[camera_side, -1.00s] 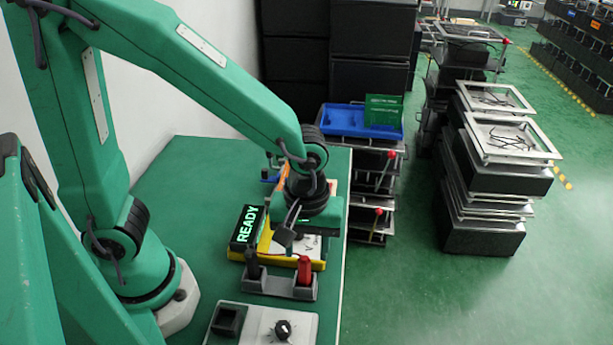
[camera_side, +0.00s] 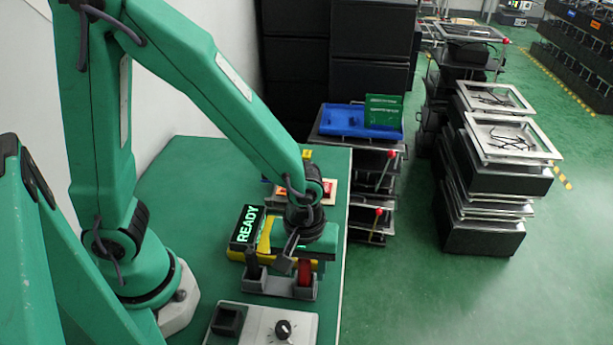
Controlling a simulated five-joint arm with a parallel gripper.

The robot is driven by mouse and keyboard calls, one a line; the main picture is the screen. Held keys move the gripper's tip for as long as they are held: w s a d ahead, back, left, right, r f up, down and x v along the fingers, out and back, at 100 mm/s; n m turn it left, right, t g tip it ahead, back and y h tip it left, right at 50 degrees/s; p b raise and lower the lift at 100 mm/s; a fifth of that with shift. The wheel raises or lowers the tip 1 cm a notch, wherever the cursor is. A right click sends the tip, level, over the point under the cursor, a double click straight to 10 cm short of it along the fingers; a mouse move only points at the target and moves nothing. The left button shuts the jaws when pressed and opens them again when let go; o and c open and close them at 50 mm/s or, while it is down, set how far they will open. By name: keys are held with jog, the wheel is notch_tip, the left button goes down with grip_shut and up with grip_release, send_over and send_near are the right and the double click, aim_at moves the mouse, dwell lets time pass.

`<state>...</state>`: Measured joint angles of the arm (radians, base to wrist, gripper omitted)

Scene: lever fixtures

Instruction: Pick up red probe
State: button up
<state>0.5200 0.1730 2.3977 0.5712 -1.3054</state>
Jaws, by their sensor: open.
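The red probe (camera_side: 304,272) stands upright in the right slot of a grey holder (camera_side: 277,287) on the green table. A black probe (camera_side: 252,265) stands in the left slot of the same holder. My gripper (camera_side: 296,262) is open and low, pointing down at the red probe. One finger shows just left of the probe, and the gripper covers the probe's upper part. I cannot tell whether the fingers touch it.
Behind the holder is a yellow meter (camera_side: 265,245) with a READY display, partly hidden by my arm. A grey panel (camera_side: 262,325) with a black knob is in front. The table's right edge (camera_side: 345,240) is close to the holder.

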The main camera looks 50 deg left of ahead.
jog(key=shift+f, duration=0.1)
dwell(0.4)
grip_shut()
jog(key=shift+r, duration=1)
jog(key=shift+s+d+r, duration=0.1)
jog(key=shift+s+r, duration=0.05)
jog(key=shift+r, duration=0.5)
jog(key=shift+s+d+r, duration=0.1)
jog(key=shift+r, duration=0.5)
jog(key=s+d+r, duration=0.5)
jog(key=s+r, duration=0.1)
jog(key=s, duration=0.3)
jog(key=shift+s+d+r, duration=0.15)
jog(key=shift+s+r, duration=0.1)
jog(key=shift+s, duration=0.1)
jog(key=shift+w, duration=0.1)
